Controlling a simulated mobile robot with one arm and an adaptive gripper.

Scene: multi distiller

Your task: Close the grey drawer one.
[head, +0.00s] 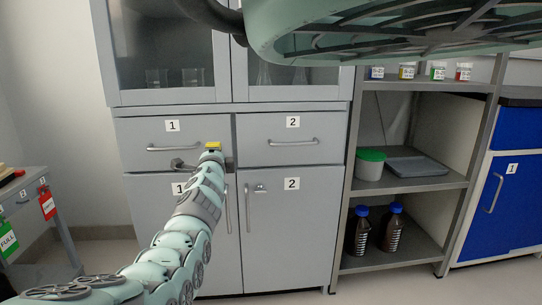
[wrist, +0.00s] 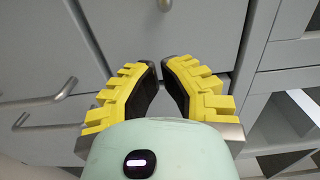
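The grey drawer one (head: 160,133), labelled 1, is at the upper left of the grey cabinet in the head view. Its front looks nearly level with drawer two; whether a small gap remains I cannot tell. Its bar handle (head: 173,148) is left of my gripper. My gripper (head: 213,147) is in front of the drawer's lower right part, covering that corner. In the wrist view its yellow, black-padded fingers (wrist: 161,66) stand a little apart with nothing between them. Whether they touch the front is unclear. A curved metal handle (wrist: 48,94) shows to their left.
Drawer two (head: 275,128) is at the right, with doors below, including door two (head: 285,230). An open shelf rack (head: 405,185) with bottles stands right, beside a blue cabinet (head: 515,190). A small grey unit (head: 35,215) with tags is at the left.

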